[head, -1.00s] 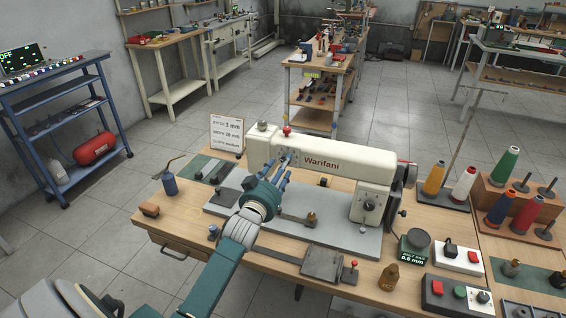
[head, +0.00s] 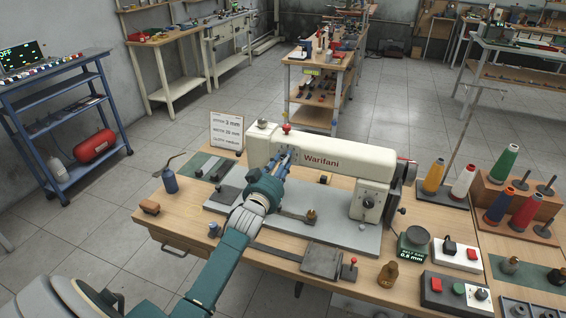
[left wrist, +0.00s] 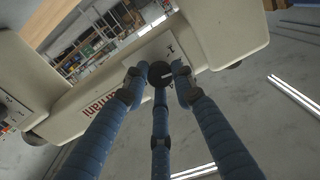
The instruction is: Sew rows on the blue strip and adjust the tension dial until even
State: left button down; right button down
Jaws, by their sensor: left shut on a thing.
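The cream sewing machine (head: 340,171), marked Warifani, stands on a grey bed plate (head: 345,235). My left gripper (head: 285,158) is at the front of the machine's left head end. In the left wrist view its blue fingers are closed around a small dark round dial (left wrist: 160,73) with a light mark on its face. The dial sits on a pale plate on the machine. In the head view the fingers hide it. I cannot make out a blue strip. My right gripper is not in view.
A white card (head: 226,133) reading 3 mm, 25 mm and medium stands behind the machine's left end. Thread cones (head: 463,181), a belt sag gauge (head: 412,247) and a button box (head: 455,294) stand at right.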

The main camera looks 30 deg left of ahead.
pick_arm(q)
jog(key=shift+m, duration=3.9)
jog(key=c, duration=1.4)
grip_release()
jog(key=v, duration=1.2)
